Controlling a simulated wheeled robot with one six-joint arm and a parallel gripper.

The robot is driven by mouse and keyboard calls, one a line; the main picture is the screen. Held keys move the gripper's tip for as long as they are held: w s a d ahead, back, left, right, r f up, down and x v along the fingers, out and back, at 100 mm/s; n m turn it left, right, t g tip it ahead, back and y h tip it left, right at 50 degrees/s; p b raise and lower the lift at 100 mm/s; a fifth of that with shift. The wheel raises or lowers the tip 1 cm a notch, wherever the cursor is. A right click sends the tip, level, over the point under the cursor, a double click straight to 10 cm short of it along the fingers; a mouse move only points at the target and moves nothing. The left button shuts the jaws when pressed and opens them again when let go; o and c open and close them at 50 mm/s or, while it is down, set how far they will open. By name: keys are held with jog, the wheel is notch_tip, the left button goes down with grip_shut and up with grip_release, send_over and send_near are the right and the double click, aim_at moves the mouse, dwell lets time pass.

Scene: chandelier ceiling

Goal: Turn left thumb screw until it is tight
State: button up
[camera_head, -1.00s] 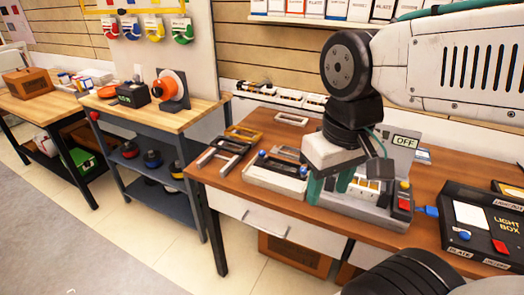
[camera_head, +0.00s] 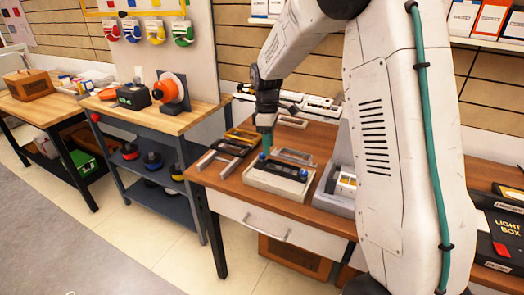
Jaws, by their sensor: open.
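A pale fixture (camera_head: 262,182) lies on the wooden table with a dark plate (camera_head: 278,169) in it. The left blue thumb screw (camera_head: 262,156) stands at the fixture's far left corner, partly hidden by my gripper. The right blue thumb screw (camera_head: 303,175) stands at its right end. My gripper (camera_head: 267,148) points down with its teal fingers at the left thumb screw. It is open; I cannot tell whether the fingers touch the screw. The small picture does not show how far the screw is turned.
Empty frames (camera_head: 221,160) lie left of the fixture. A grey machine (camera_head: 335,192) stands right of it, partly hidden by my arm. A bench with an orange spool (camera_head: 171,92) stands left, across a gap.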

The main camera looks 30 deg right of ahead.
aim_at(262, 154)
jog(key=w, duration=0.1)
jog(key=w+n, duration=0.1)
jog(key=w+f+n, duration=0.1)
jog(key=shift+w+d+t, duration=0.15)
jog(key=shift+d+t, duration=0.15)
jog(key=w+n, duration=0.1)
jog(key=w+r, duration=0.1)
jog(key=w+n, duration=0.1)
jog(key=shift+d+r+n+t, duration=0.15)
jog(key=shift+r+n+t, duration=0.15)
jog(key=shift+t, duration=0.1)
jog(key=shift+n, duration=0.7)
notch_tip(262, 154, down, 8)
jog(key=shift+r, duration=0.1)
jog(key=c, duration=1)
